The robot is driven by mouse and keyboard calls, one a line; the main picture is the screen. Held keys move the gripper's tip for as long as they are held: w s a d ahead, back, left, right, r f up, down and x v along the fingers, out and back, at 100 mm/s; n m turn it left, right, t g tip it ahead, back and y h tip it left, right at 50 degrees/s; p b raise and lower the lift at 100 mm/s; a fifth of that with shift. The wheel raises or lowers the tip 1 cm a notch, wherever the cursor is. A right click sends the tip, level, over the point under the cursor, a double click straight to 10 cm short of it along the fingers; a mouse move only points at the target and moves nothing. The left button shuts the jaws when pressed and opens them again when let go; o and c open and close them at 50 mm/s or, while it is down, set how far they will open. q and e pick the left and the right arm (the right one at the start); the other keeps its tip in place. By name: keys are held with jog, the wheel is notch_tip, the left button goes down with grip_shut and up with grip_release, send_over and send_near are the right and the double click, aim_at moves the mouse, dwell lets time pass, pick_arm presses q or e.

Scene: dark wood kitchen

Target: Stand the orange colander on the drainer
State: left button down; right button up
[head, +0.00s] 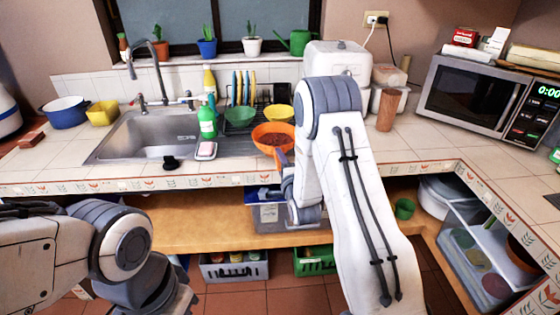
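The orange colander (272,134) is right of the sink, in front of the drainer, with its open side up and tipped somewhat toward me. The drainer (238,127) is a dark wire rack on the counter, holding several upright plates and a green bowl. My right gripper (282,158) is at the colander's lower right edge, partly hidden by my own wrist. It appears to meet the colander's rim, but its finger opening does not show. My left arm is at the lower left, and its gripper is outside the picture.
The sink (150,135) is left of the drainer. A green soap bottle (207,122) and a soap dish (206,150) stand between them. A yellow bowl (279,113) is behind the colander. A wooden cylinder (388,109) and the microwave (470,96) are to the right.

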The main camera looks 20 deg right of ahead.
jog(key=shift+r+p, duration=0.2)
jog(key=shift+p, duration=0.1)
jog(key=s+a+p, duration=0.1)
jog(key=s+p, duration=0.5)
jog(key=s, duration=0.6)
jog(key=shift+r, duration=0.4)
